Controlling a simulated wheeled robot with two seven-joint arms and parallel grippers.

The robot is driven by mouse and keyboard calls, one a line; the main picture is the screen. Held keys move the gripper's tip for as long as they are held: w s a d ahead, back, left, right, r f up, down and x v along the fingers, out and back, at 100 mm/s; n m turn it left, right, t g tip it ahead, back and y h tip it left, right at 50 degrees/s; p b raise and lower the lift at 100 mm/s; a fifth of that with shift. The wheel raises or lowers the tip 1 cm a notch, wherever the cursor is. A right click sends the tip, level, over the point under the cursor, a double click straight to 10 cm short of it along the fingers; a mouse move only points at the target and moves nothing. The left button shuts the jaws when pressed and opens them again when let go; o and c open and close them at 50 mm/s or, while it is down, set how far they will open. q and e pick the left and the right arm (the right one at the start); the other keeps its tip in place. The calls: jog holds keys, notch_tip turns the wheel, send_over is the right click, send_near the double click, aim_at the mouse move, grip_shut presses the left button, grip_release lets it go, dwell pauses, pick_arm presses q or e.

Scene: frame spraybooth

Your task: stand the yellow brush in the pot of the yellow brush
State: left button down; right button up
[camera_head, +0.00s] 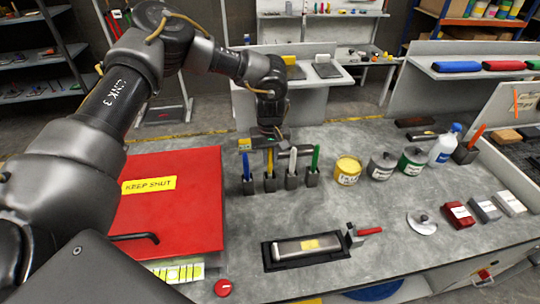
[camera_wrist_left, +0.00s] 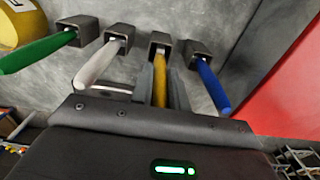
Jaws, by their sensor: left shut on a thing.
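The yellow brush (camera_head: 270,160) is upright, and its lower end reaches into the mouth of its dark square pot (camera_head: 269,185). How deep it sits is hard to tell. My left gripper (camera_head: 270,149) is above this pot, shut on the brush's handle. In the left wrist view the yellow brush (camera_wrist_left: 159,86) runs between the two fingers (camera_wrist_left: 160,78) into the opening of the pot (camera_wrist_left: 160,42). My right gripper is in neither view.
The blue brush (camera_head: 246,165) stands in a pot close on the left, the white brush (camera_head: 292,161) and green brush (camera_head: 315,159) in pots on the right. A yellow can (camera_head: 347,171) is further right. A red lid (camera_head: 175,210) lies left.

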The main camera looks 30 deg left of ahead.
pick_arm(q)
jog(key=shift+f, duration=0.5)
jog(key=c, duration=1.3)
grip_release()
jog(key=shift+r+b, duration=0.55)
notch_tip(320, 180, up, 9)
jog(key=shift+f+b, duration=0.1)
jog(key=shift+b, duration=1)
jog(key=shift+r, duration=0.5)
jog(key=shift+s, duration=0.1)
